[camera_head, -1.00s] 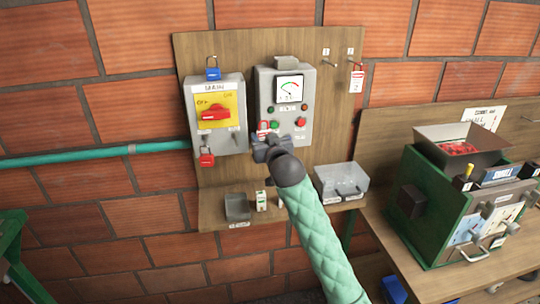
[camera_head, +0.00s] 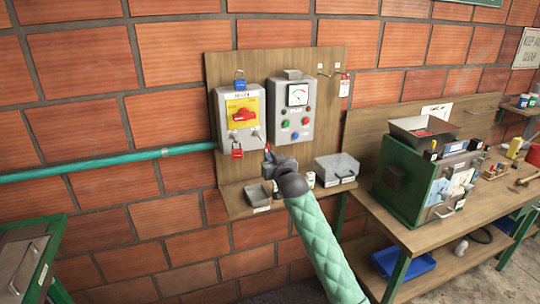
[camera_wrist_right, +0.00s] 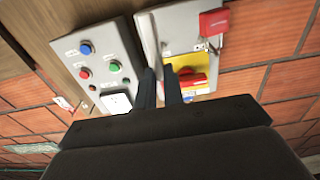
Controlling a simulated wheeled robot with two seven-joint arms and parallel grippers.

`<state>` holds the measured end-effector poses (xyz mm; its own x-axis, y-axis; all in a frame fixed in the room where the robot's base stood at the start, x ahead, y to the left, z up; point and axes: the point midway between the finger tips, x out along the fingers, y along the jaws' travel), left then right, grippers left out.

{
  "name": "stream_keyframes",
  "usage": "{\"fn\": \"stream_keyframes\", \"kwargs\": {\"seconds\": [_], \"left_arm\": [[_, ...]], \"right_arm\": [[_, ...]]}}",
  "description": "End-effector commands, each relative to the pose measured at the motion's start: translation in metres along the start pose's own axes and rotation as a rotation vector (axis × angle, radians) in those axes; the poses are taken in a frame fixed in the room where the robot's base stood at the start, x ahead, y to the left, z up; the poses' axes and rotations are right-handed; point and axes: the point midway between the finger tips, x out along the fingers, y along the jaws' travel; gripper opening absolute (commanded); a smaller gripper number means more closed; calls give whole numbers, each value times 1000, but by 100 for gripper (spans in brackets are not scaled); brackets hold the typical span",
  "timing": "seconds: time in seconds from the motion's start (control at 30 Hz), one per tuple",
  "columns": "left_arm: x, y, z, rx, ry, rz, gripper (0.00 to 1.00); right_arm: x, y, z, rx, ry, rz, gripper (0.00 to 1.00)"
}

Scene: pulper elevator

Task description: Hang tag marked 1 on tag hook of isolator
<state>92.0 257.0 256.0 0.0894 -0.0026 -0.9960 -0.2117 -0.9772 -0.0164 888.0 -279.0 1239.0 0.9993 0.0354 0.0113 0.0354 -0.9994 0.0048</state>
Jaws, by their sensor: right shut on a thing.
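The isolator (camera_head: 224,108) is a grey box with a yellow plate and a red handle on the back board. In the wrist view the isolator (camera_wrist_right: 232,48) appears inverted beyond the fingers (camera_wrist_right: 160,88); the tag is not clear there. My left gripper is out of view.
A grey meter box (camera_head: 279,126) with buttons stands right of the isolator. A tag marked 2 (camera_head: 344,88) hangs from the right board hook; the left hook (camera_head: 322,72) is bare.

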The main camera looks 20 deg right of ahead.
Motion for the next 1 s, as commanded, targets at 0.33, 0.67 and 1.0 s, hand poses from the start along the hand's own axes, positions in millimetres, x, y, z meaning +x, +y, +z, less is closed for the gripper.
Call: {"fn": "stream_keyframes", "kwargs": {"seconds": [0.33,0.67,1.0], "left_arm": [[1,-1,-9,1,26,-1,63],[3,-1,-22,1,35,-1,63],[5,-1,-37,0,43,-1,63]], "right_arm": [[3,0,2,-1,-1,1,0],[18,0,4,-1,0,1,0],[34,0,5,-1,0,1,0]]}}
